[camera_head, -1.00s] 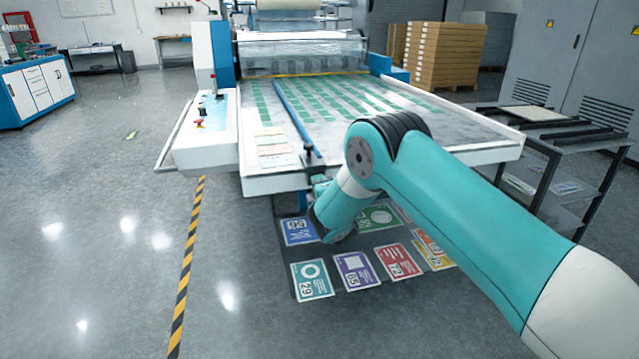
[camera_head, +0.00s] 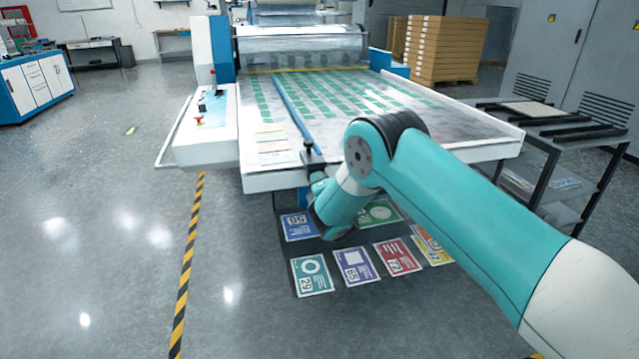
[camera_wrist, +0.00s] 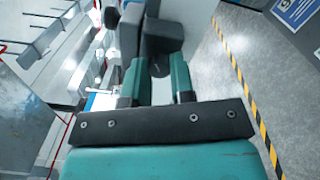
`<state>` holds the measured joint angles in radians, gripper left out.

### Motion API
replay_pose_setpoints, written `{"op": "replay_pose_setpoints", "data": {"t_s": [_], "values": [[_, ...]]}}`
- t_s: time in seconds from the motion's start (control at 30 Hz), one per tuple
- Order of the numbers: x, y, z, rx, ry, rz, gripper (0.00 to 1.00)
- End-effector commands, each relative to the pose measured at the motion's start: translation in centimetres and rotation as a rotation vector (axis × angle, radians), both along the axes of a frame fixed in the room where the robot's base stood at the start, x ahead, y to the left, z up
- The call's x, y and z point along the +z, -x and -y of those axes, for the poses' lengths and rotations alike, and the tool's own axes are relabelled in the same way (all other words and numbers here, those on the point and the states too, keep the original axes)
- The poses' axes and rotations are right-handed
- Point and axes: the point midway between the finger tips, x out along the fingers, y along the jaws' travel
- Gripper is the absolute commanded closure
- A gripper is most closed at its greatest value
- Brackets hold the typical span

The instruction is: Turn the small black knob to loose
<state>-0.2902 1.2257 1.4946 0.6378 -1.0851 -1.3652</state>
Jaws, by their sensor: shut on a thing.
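The small black knob (camera_wrist: 158,62) shows in the wrist view between the two teal fingers of my gripper (camera_wrist: 156,76), below a dark block. My gripper is shut on it, and the fingers hide part of the knob. In the head view, my gripper (camera_head: 317,182) is at the front edge of the machine table, by the black fitting (camera_head: 308,150) at the near end of a long blue bar. My own wrist hides the knob there, and its turn position cannot be read.
The machine table (camera_head: 400,150) carries a sheet of green prints. A control panel (camera_head: 208,108) with a red button stands at its left. Printed cards (camera_head: 312,273) lie on a dark mat below. A dark rack (camera_head: 545,150) stands at right.

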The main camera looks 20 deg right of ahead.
Motion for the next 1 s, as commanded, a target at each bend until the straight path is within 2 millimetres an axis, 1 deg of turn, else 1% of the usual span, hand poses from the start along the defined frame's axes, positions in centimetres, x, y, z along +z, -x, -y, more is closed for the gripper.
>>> {"op": "replay_pose_setpoints", "data": {"t_s": [0.03, 0.07, 0.1, 0.13, 0.4, 0.53, 0.67, 1.0], "values": [[-0.2, 0.1, -0.1, 0.003, -0.001, -0.003, 0.70], [-0.2, 0.1, -0.1, 0.003, -0.001, -0.003, 0.63], [-0.1, 0.1, -0.1, 0.002, -0.001, -0.003, 0.54], [-0.1, 0.1, -0.1, 0.002, -0.001, -0.003, 0.52], [-0.1, 0.1, -0.1, 0.001, -0.001, -0.001, 0.52], [-0.2, 0.8, -0.1, 0.000, 0.000, -0.002, 0.52], [-0.4, 2.7, -0.2, 0.003, 0.001, -0.004, 0.52], [-0.9, 8.4, -0.1, 0.004, 0.002, -0.005, 0.52]]}}
